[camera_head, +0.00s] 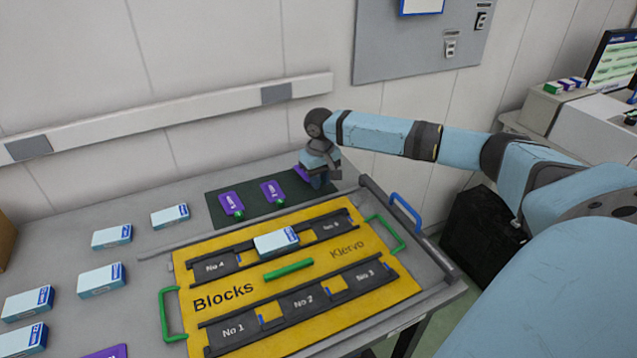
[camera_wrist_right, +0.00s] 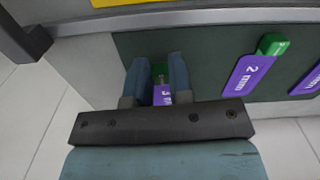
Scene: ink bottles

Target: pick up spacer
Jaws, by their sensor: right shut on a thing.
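Three purple spacers with green ends are at the dark green mat (camera_head: 253,208) at the back of the table. The left spacer (camera_head: 231,201) and the middle spacer (camera_head: 271,190) lie flat on it. The right spacer (camera_head: 301,173) is mostly hidden by my right gripper (camera_head: 319,182). In the right wrist view, my right gripper (camera_wrist_right: 158,75) is shut on this spacer (camera_wrist_right: 162,95), whose purple part shows between the fingers. The neighbouring spacer (camera_wrist_right: 248,75) reads "2 mm". I cannot tell whether the held spacer touches the mat. My left gripper is not in view.
A yellow tray (camera_head: 191,271) with green handles, marked "Blocks", stands in front of the mat. A white-blue box (camera_head: 276,241) sits on its back rail. Several similar boxes (camera_head: 101,280) lie on the left. A grey rail (camera_head: 405,235) with a blue handle is at right.

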